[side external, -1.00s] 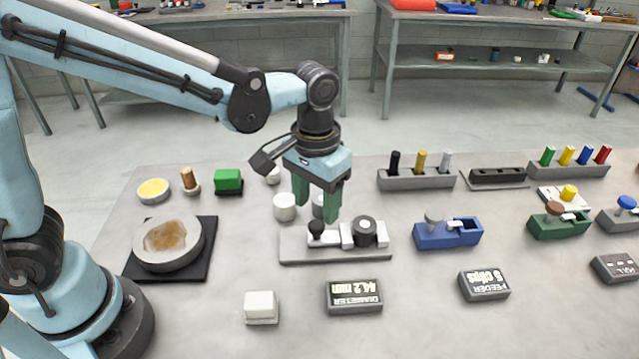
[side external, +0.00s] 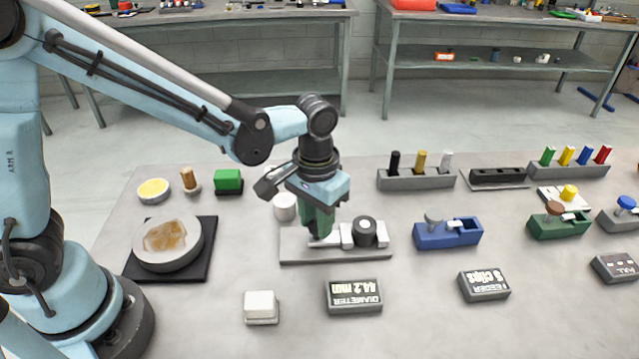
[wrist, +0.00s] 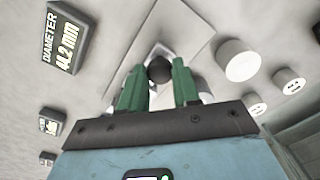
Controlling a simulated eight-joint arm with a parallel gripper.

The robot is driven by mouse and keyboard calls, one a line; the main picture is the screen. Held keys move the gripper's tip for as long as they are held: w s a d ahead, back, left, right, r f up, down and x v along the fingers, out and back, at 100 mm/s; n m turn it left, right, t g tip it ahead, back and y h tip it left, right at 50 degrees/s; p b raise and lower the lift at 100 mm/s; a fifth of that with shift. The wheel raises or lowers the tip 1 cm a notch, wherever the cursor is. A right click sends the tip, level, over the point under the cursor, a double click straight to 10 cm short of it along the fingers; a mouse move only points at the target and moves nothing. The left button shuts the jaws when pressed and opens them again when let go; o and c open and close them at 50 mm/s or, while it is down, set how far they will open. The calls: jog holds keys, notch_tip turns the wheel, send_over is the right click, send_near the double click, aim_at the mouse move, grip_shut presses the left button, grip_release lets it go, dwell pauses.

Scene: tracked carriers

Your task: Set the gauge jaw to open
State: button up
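The gauge is a grey base plate (side external: 335,257) with white jaw blocks (side external: 346,236) and a dark ring-like cylinder (side external: 365,231) at its right end. My gripper (side external: 318,230), with green fingers, is low over the left end of the gauge. In the wrist view, the gripper (wrist: 158,67) is open, with a gap between its fingers. The round black knob (wrist: 159,69) of the jaw shows in that gap; I cannot tell whether a finger touches it. A black display (side external: 354,297) reads "DIAMETER 44.2 mm".
A white block (side external: 261,307) stands front left of the display. A round dish (side external: 168,243) on a black pad is to the left. A blue fixture (side external: 448,233) is right of the gauge. A white cylinder (side external: 285,207) stands behind my gripper.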

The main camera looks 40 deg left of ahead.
grip_shut()
jog(key=shift+s+a, duration=1.45)
jog(key=shift+a, duration=0.05)
jog(key=o, duration=0.8)
grip_release()
jog(key=shift+r, duration=0.1)
jog(key=shift+r, duration=0.2)
notch_tip(320, 180, up, 12)
jog(key=shift+f, duration=0.25)
